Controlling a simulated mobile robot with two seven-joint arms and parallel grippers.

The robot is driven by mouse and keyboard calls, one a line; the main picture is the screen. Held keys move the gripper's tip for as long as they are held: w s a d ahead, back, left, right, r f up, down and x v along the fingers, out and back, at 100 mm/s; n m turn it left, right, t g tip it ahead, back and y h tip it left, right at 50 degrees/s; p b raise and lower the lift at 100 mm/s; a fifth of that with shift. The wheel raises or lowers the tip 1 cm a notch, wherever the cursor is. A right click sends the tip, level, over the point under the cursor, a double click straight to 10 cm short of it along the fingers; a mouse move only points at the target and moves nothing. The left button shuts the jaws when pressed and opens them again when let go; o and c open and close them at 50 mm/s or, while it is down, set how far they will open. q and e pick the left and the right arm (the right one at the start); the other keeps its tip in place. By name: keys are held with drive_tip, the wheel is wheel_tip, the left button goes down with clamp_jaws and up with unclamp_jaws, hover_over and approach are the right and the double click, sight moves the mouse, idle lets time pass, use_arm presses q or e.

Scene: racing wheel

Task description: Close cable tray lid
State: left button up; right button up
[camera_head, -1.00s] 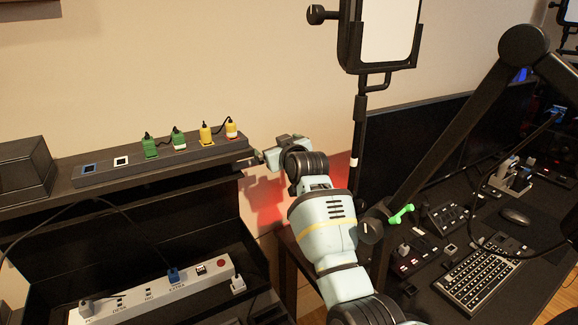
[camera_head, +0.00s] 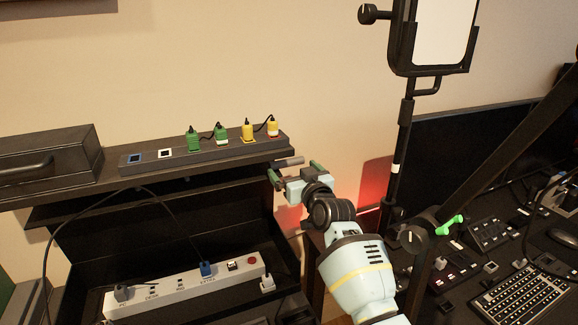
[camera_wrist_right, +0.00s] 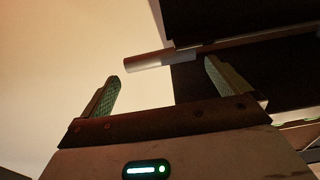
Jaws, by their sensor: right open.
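The cable tray (camera_head: 95,225) is a dark open trough at the lower left in the head view, with a white power strip (camera_head: 190,288) inside. A dark flat panel (camera_head: 90,200), which looks like its lid, is raised above the tray. A short grey rod (camera_head: 289,161) sticks out at the panel's right end. My right gripper (camera_head: 294,171) is open and empty just below and beside this rod. In the right wrist view the rod (camera_wrist_right: 150,62) lies ahead of the open fingers, apart from them. My left gripper is not in view.
Cables hang into the tray. A light stand (camera_head: 398,160) and a desk with a keyboard (camera_head: 525,298) are on the right.

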sight(288, 165)
drive_tip(key=x, duration=0.3)
drive_tip(key=shift+f+b, duration=0.3)
drive_tip(key=shift+b, duration=0.1)
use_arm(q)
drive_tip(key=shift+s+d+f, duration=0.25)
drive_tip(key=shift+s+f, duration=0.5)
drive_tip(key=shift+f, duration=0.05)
use_arm(e)
drive_tip(key=shift+w+a+r, duration=0.2)
drive_tip(key=shift+w, duration=0.35)
drive_tip(key=shift+c, duration=0.3)
drive_tip(key=c, duration=1)
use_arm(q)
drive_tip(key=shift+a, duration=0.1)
use_arm(e)
drive_tip(key=shift+c, duration=0.2)
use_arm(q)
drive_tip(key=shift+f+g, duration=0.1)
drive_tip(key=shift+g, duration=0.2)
use_arm(e)
drive_tip(key=shift+s+f, duration=0.1)
